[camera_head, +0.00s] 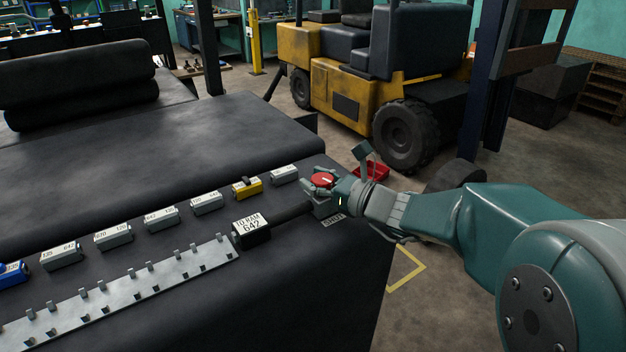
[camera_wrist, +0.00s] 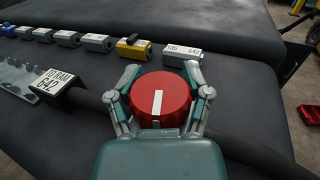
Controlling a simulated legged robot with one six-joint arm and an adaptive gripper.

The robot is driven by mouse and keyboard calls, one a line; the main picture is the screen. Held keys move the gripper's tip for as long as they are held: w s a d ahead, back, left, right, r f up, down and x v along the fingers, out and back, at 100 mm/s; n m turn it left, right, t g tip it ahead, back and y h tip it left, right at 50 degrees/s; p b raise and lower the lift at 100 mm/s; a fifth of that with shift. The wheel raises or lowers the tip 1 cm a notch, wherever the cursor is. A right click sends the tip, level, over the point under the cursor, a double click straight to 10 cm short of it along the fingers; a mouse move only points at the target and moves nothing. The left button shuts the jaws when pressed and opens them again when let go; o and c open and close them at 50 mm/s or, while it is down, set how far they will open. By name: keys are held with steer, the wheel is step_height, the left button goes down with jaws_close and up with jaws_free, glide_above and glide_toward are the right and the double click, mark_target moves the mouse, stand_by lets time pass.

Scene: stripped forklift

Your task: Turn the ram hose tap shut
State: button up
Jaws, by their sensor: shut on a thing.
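The ram hose tap is a round red knob with a white bar across its top. It shows in the wrist view (camera_wrist: 160,98) and, partly hidden by the fingers, in the head view (camera_head: 322,180). My gripper (camera_head: 324,181) is shut on the knob, with a finger on each side of it in the wrist view (camera_wrist: 160,94). The white bar runs almost straight up the wrist picture. The black hose (camera_head: 290,213) runs from the tap to a block with a label reading "TO RAM 642" (camera_head: 251,226); the label also shows in the wrist view (camera_wrist: 52,82).
Several grey labelled blocks (camera_head: 161,218) and a yellow one (camera_head: 247,188) stand in a row on the black bench (camera_head: 180,150). A toothed metal rail (camera_head: 130,285) lies in front. A red tray (camera_head: 372,172) and a yellow forklift (camera_head: 340,85) are beyond the bench's right edge.

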steer(key=shift+w+d+m+t+h, duration=0.1)
steer(key=shift+m+t+h, duration=1.1)
steer(key=shift+t, duration=0.3)
steer(key=shift+h, duration=0.3)
steer(key=o, duration=1)
steer(key=shift+w, duration=0.1)
steer(key=v, duration=1.1)
steer(key=shift+f, duration=0.15)
steer(key=shift+s+d, duration=0.3)
steer(key=shift+s, duration=0.1)
